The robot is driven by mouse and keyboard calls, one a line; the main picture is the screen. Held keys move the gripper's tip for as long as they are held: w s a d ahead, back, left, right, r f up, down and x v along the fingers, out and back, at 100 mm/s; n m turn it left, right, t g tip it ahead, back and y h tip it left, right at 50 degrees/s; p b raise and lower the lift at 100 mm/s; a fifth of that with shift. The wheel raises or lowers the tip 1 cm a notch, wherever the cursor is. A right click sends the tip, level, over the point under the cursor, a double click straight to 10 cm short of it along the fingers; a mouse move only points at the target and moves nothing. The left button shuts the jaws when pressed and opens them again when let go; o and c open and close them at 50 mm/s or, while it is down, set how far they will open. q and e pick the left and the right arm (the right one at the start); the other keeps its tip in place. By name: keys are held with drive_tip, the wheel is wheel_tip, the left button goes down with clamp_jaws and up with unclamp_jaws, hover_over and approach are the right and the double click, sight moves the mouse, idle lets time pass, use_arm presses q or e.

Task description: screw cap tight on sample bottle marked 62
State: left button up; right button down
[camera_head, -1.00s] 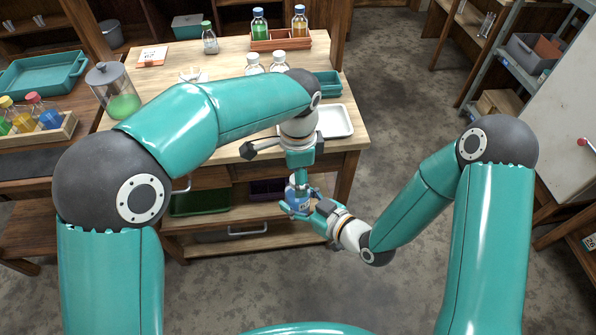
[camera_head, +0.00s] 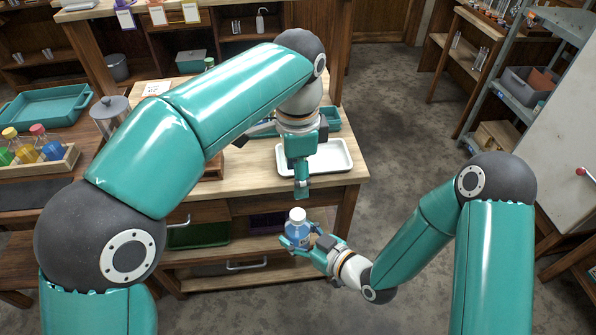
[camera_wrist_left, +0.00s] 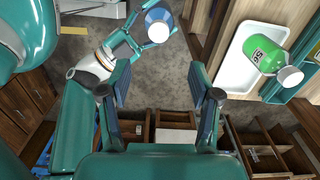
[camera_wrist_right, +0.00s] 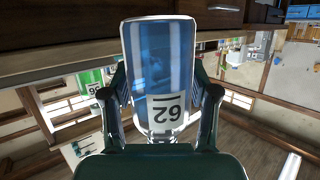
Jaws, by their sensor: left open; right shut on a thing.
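The sample bottle marked 62 (camera_wrist_right: 165,108) is clear with blue liquid, and its label reads 62 in the right wrist view. My right gripper (camera_head: 300,240) is shut around it and holds it upright in front of the bench. A white cap (camera_head: 297,214) sits on its top. Whether it is tight cannot be told. The bottle also shows from above in the left wrist view (camera_wrist_left: 159,26). My left gripper (camera_head: 302,193) is open and empty, pointing down above the cap and apart from it. Its spread fingers show in the left wrist view (camera_wrist_left: 158,82).
The bench carries a white tray (camera_head: 340,160). A green bottle (camera_wrist_left: 263,54) with a white cap appears over that tray in the left wrist view. A teal tray (camera_head: 40,108) and a wooden rack of coloured bottles (camera_head: 68,160) are at left. Open floor lies right.

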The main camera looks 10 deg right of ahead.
idle(0.4)
use_arm(q)
drive_tip(key=n+g+h, duration=0.1)
drive_tip(key=n+g, duration=0.2)
drive_tip(key=n, duration=0.2)
hover_over(304, 220)
drive_tip(key=s, duration=0.4)
wheel_tip(304, 220, down, 7)
drive_tip(key=s+a+f+n+g+h, duration=0.1)
drive_tip(key=s+f+n+g+h, duration=0.15)
drive_tip(key=s+f+n, duration=0.55)
drive_tip(key=s+a+f+n+t, duration=0.2)
drive_tip(key=a+f, duration=0.6)
drive_tip(key=f, duration=0.4)
drive_tip(key=s+a+f+n+t, duration=0.2)
drive_tip(key=a+f, duration=0.6)
drive_tip(key=f, duration=0.4)
drive_tip(key=shift+s+a+n+t, duration=0.3)
drive_tip(key=shift+a+n+t, duration=0.1)
drive_tip(key=shift+n+t, duration=0.6)
drive_tip(key=shift+h, duration=0.25)
use_arm(e)
drive_tip(key=shift+w+r, duration=0.1)
